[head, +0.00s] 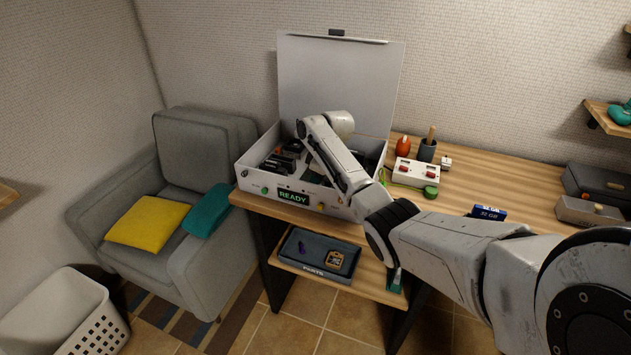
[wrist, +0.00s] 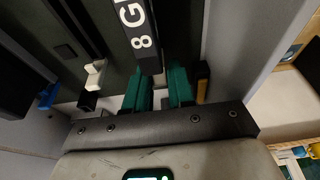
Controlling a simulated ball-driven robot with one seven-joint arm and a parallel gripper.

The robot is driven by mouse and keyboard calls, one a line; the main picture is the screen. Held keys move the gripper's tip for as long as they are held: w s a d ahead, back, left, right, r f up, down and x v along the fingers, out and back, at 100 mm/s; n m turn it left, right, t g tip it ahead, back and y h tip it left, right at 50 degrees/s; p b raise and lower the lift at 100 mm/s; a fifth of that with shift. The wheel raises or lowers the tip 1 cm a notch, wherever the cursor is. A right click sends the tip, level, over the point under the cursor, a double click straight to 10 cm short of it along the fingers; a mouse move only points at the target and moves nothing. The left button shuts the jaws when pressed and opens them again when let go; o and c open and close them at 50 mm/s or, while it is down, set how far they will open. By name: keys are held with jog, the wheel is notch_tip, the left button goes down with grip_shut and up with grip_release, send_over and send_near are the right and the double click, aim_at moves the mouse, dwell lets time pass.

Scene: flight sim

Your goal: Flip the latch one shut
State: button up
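The white case (head: 335,207) stands open on the bench, its lid raised. My arm reaches into it, and in the head view my gripper is hidden inside. In the wrist view my gripper (wrist: 161,88) has two green fingers with a narrow gap between them. A dark module marked "8 G" (wrist: 139,30) lies just beyond the fingertips, its near end close to the gap. A small white lever-like part (wrist: 94,76) is left of the fingers and an orange-yellow part (wrist: 202,84) is close on the right. I cannot tell which is latch one or its position.
A blue "32 GB" box (head: 488,212), a white box with red switches (head: 415,173) and a dark cup (head: 427,150) stand on the bench (head: 490,180) to the right. A parts tray (head: 318,255) lies on the lower shelf. An armchair (head: 190,190) is at the left. The case walls closely surround my gripper.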

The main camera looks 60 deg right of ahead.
jog(key=o, duration=0.3)
jog(key=v, duration=1)
jog(key=shift+r+b, duration=0.4)
